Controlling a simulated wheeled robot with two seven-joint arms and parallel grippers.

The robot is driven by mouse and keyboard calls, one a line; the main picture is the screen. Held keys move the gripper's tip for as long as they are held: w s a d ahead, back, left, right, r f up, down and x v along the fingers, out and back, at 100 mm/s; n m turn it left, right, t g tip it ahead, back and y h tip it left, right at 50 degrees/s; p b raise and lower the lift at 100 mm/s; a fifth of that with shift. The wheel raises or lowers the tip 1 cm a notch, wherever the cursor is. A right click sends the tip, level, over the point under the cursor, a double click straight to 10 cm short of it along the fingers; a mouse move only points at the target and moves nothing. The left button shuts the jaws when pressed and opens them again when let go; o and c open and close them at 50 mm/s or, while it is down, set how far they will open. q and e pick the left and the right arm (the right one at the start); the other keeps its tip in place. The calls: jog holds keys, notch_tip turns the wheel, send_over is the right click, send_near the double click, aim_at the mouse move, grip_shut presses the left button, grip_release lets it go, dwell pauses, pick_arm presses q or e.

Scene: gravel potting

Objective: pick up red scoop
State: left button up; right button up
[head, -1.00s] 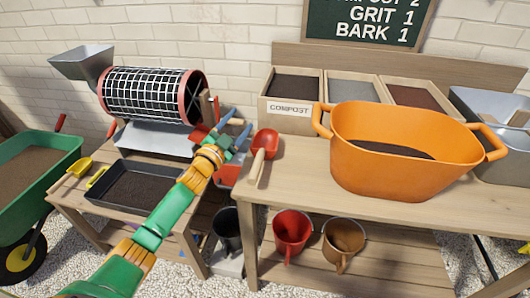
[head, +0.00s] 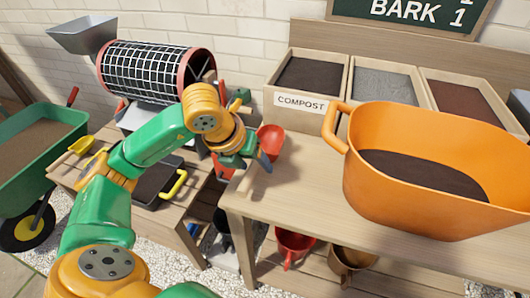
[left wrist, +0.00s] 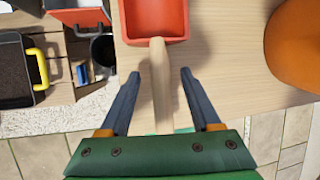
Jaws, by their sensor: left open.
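The red scoop (head: 271,138) lies on the wooden bench near its left end, partly hidden by my left gripper in the head view. In the left wrist view its red pan (left wrist: 155,18) is at the top, and its pale wooden handle (left wrist: 160,80) points down between my fingers. My left gripper (left wrist: 160,75) is open, with one blue-grey finger on each side of the handle and gaps on both sides. In the head view the left gripper (head: 257,162) is over the bench's left edge. My right gripper is not in view.
A large orange tub (head: 430,200) with dark soil stands on the bench right of the scoop. Bins stand behind, one labelled compost (head: 299,101). A mesh drum sieve (head: 155,72) and a black tray (head: 150,187) are on the lower left table. Red (head: 293,245) and brown pots sit on the shelf below.

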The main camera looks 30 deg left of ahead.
pick_arm(q)
jog(key=shift+w+f, duration=0.25)
jog(key=shift+f, duration=0.1)
jog(key=shift+s, duration=0.1)
grip_shut()
jog(key=shift+r, duration=0.1)
dwell(1.0)
